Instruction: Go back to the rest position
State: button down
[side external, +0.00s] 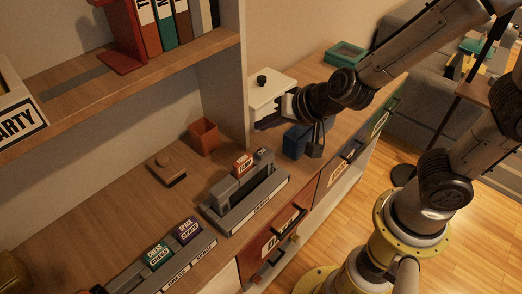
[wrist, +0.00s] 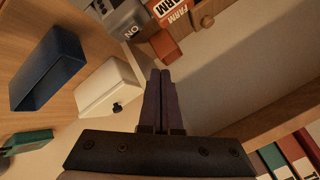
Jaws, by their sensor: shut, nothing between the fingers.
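My gripper (side external: 288,106) is over the wooden cabinet top, and in the side view it overlaps the white lidded box (side external: 268,88) with a black knob. I cannot tell from that view how far apart they are. In the wrist view the two dark fingers (wrist: 164,72) lie side by side, shut and empty. The white box (wrist: 110,92) shows just left of them, with its knob visible. My arm reaches in from the upper right in the side view.
A blue bin (side external: 295,141) stands close below my gripper. A terracotta pot (side external: 203,137) and a grey rack (side external: 247,207) with labelled blocks are left of it. A shelf upright (side external: 221,85) and shelf with binders (side external: 170,28) rise at left. A green box (side external: 346,54) sits behind.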

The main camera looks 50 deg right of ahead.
jog(key=s+d+r+n+t+y, duration=0.1)
jog(key=d+r, duration=0.1)
jog(key=r, duration=0.4)
jog(key=s+d+r+n+t, duration=0.1)
jog(key=d+r+t, duration=0.15)
jog(key=r, duration=0.35)
jog(key=s+d+f+n+g+h, duration=0.1)
jog(key=s+d+f+n+g, duration=0.1)
jog(key=s, duration=0.6)
jog(key=s+d+f+n+g+h, duration=0.1)
jog(key=s+d+f+n+g, duration=0.1)
jog(key=s+g, duration=0.3)
jog(key=s+d+n, duration=0.1)
jog(key=s, duration=0.2)
jog(key=shift+s+d+f+n, duration=0.15)
jog(key=shift+d+n, duration=0.25)
